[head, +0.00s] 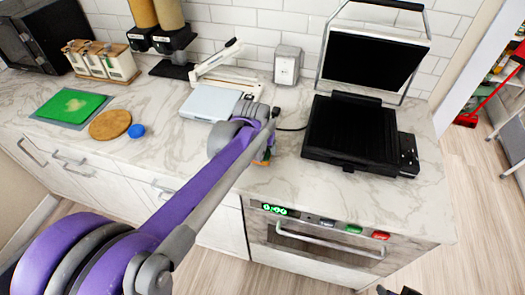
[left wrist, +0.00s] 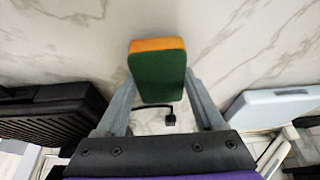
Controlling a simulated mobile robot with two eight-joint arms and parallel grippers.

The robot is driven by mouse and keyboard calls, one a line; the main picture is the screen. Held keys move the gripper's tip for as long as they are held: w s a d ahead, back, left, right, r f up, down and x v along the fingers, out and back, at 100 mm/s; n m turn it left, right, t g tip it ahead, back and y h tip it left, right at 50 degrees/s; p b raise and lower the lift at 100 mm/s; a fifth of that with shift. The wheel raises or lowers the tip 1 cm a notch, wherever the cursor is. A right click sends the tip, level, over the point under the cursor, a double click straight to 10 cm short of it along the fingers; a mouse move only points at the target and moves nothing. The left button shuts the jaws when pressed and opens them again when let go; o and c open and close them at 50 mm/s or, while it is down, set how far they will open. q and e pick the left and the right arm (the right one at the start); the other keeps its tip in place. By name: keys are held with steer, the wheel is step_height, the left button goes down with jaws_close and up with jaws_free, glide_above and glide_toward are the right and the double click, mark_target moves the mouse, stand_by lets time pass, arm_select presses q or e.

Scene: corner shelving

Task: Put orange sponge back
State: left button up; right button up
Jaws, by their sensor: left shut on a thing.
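The orange sponge (left wrist: 157,44) has an orange edge and a green face. In the left wrist view it sits between the two fingers of my left gripper (left wrist: 157,88), which is shut on it. The marble surface shows behind it. In the head view my left gripper (head: 266,146) is over the counter, left of the black grill, and hides most of the sponge (head: 262,162). I cannot tell whether the sponge touches the counter. Dark parts at the bottom right edge may be my right gripper (head: 400,291); its fingers cannot be made out.
An open black grill (head: 350,130) stands right of my left gripper. A white slicer (head: 212,102) stands behind it on the left. A green board (head: 72,105), a round wooden board (head: 110,124) and a blue lid (head: 136,131) lie further left. The front counter strip is clear.

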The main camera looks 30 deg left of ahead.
arm_select(q)
steer(key=shift+f, duration=0.6)
steer(key=o, duration=1)
steer(key=shift+f, duration=0.2)
steer(key=o, duration=0.5)
steer(key=shift+r, duration=0.1)
steer(key=shift+c, duration=0.2)
steer(key=shift+r, duration=0.3)
steer(key=p+v, duration=0.1)
steer(key=v, duration=1)
steer(key=s+d+f+m, duration=0.1)
steer(key=s+d+f, duration=0.3)
steer(key=s+f, duration=0.2)
steer(key=s+d+f+m+t+h, duration=0.1)
steer(key=s+d+f, duration=0.4)
steer(key=s, duration=0.5)
steer(key=shift+f+m, duration=0.4)
steer(key=shift+f, duration=0.05)
